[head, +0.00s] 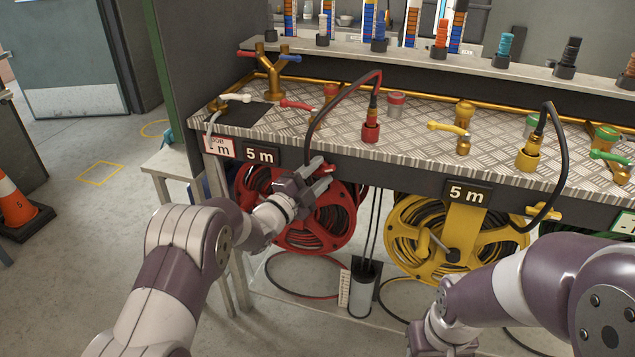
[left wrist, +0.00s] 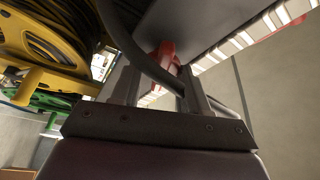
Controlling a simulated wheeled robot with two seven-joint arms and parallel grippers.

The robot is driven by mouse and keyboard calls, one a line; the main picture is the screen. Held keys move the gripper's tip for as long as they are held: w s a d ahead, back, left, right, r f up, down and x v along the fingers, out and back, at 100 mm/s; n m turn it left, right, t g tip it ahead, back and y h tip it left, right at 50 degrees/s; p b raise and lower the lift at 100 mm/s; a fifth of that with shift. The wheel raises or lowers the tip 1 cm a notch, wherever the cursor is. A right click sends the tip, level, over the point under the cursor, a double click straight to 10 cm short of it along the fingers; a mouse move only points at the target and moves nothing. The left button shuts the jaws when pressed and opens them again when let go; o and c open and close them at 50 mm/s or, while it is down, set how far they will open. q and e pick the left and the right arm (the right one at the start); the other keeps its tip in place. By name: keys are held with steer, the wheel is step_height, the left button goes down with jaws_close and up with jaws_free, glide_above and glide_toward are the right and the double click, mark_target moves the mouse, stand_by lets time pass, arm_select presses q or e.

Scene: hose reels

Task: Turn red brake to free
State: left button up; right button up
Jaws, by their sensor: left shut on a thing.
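The red brake (head: 328,170) is a small red lever at the upper right of the red hose reel (head: 345,215), just under the bench edge; my gripper hides much of it. My left gripper (head: 318,180) is shut on it, with the fingers pointing right in the head view. In the left wrist view the red brake (left wrist: 165,58) shows between the two fingertips (left wrist: 158,85), and a dark hose passes in front of it. My right gripper (head: 440,338) is low at the bottom edge of the head view; its fingers are not clear.
A black hose (head: 325,110) arches from the red fitting (head: 371,130) down past my left gripper. The yellow reel (head: 400,225) hangs to the right with its own yellow brake (head: 541,212). A grey canister (head: 362,290) stands below between the reels.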

arm_select(q)
steer(key=n+t+b, duration=0.1)
steer(key=n, duration=0.1)
steer(key=n+t+b, duration=0.1)
steer(key=n+b, duration=0.1)
steer(key=n, duration=0.1)
steer(key=n+t+y+b, duration=0.1)
steer(key=n, duration=0.2)
steer(key=shift+d+f, duration=0.1)
steer(key=shift+f, duration=0.2)
steer(key=n+t+y+b, duration=0.1)
steer(key=n, duration=0.1)
steer(key=n+y+b, duration=0.1)
steer(key=n, duration=0.1)
steer(key=shift+n+t, duration=0.3)
steer(key=shift+t, duration=0.1)
steer(key=shift+r+n+t+y+b, duration=0.1)
steer(key=shift+n+t+y+b, duration=0.35)
steer(key=shift+n, duration=0.7)
steer(key=shift+n+t+y+b, duration=0.15)
steer(key=shift+n+y, duration=0.5)
steer(key=shift+n, duration=0.8)
steer(key=o, duration=1)
steer(key=shift+c, duration=0.2)
steer(key=shift+r, duration=0.1)
steer(key=shift+s, duration=0.15)
steer(key=p+v, duration=0.2)
steer(key=v, duration=1)
steer(key=shift+s, duration=0.25)
